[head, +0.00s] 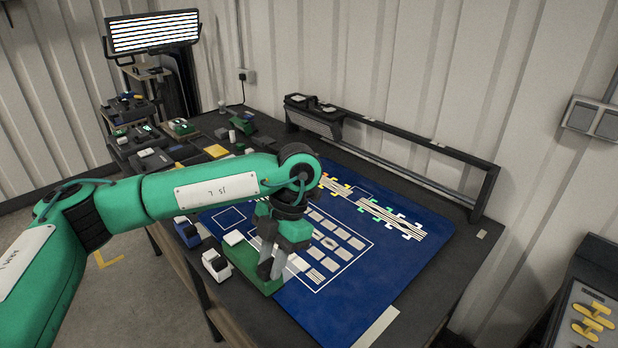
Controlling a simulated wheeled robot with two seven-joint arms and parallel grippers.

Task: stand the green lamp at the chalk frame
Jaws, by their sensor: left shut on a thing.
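A green, flat-sided thing, which I take for the green lamp (246,262), is at the near left edge of the blue mat. A small white piece (233,238) shows at its far end. My left gripper (271,273) points down over its right part and is shut on it; the fingers hide part of it, and I cannot tell whether it touches the mat. A small white outlined square, possibly the chalk frame (228,217), is on the mat just beyond. My right gripper is out of view.
The blue mat (385,275) has a large white outlined grid with grey pieces. A blue device (187,232) and a white device (215,265) stand at its left edge. A dark rail (420,153) runs along the back. A striped light panel (153,32) stands far left.

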